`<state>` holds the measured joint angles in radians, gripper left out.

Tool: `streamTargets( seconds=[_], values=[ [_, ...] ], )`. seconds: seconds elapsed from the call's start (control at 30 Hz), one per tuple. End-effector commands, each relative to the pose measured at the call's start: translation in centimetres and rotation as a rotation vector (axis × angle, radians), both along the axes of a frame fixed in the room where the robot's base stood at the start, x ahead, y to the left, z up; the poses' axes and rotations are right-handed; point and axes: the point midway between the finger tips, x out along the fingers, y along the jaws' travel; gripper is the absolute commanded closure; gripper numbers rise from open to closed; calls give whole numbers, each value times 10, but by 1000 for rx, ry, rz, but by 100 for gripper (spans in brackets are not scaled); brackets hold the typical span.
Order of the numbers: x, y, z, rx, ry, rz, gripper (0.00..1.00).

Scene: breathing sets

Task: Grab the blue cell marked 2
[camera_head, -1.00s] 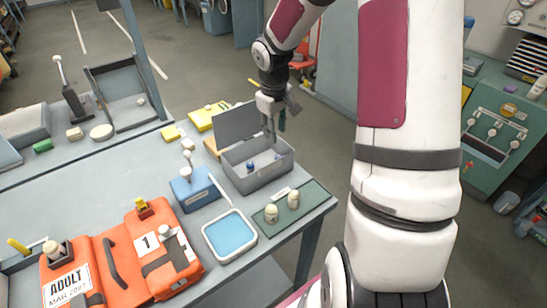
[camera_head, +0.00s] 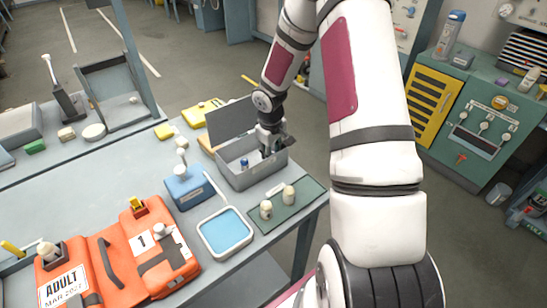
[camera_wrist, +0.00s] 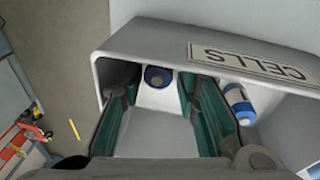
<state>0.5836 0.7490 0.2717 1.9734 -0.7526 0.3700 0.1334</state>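The grey open box (camera_head: 258,177) stands on the table with its lid raised at the back; the wrist view shows its rim (camera_wrist: 215,56) and a CELLS label. A blue cell (camera_head: 244,163) is inside it. In the wrist view, one blue-and-white cell (camera_wrist: 158,76) shows end-on between and beyond my fingers. Another blue-and-white cell (camera_wrist: 238,104) lies tilted outside the right finger. No number is readable on either. My gripper (camera_head: 268,152) reaches down into the box's right part; its green-padded fingers (camera_wrist: 158,98) are apart with nothing between their pads.
Two cream bottles (camera_head: 277,203) stand on a green mat (camera_head: 300,212). An orange case (camera_head: 108,268) fills the front left.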

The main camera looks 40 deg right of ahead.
Motion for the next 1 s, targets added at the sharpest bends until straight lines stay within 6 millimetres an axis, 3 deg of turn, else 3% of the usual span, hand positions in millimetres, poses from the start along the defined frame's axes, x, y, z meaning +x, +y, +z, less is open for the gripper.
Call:
streamTargets(
  seconds=[0.27,0.4,0.43,0.77,1.0],
  values=[
    [0,-1,-5,-1,1,0,71],
    [0,-1,-5,-1,1,0,98],
    [0,-1,-5,-1,1,0,100],
    [1,-1,-2,-1,0,-1,100],
    [2,-2,34,-3,-4,-3,100]
  ],
)
